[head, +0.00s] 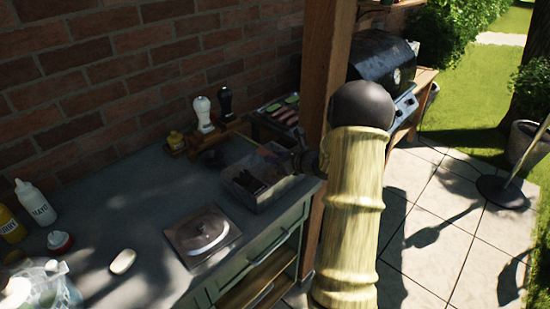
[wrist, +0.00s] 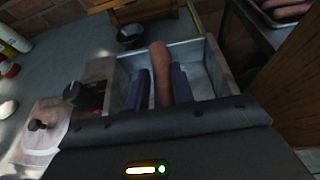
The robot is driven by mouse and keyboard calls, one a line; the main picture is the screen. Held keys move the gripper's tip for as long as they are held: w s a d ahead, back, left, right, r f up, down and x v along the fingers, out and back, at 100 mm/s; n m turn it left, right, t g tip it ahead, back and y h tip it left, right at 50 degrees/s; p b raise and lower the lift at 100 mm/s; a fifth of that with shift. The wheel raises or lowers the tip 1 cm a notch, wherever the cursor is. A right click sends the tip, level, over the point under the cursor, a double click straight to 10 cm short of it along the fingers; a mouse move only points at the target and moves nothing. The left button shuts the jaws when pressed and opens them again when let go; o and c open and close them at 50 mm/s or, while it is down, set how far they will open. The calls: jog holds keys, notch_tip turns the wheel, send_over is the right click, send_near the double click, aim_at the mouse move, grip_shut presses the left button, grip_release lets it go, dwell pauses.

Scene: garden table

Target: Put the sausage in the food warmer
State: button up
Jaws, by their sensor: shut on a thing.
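The sausage (wrist: 160,75) is a brownish-pink link, held upright between the two blue fingers of my gripper (wrist: 160,80) in the wrist view. My gripper is shut on it. The food warmer (wrist: 207,85) is an open metal box with a dark knob at its left side. The sausage and fingers are over or within its opening; their exact height above its floor cannot be told. The food warmer also shows in the head view (head: 262,200) on the counter's right end. The sausage is not clearly visible there.
A metal lid with a handle (head: 203,232) lies on the counter, left of the warmer. A tray of food (head: 284,110) stands behind it. A white mill (head: 202,112), bottles (head: 38,203) and a small white object (head: 122,261) are also around. A wooden post (head: 323,100) rises at right.

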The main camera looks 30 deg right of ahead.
jog(key=shift+f+b, duration=0.4)
jog(key=o, duration=1)
jog(key=shift+r, duration=0.1)
jog(key=shift+r+p, duration=0.8)
jog(key=shift+p, duration=0.3)
jog(key=b+v, duration=0.2)
jog(key=v, duration=1)
jog(key=shift+f, duration=0.25)
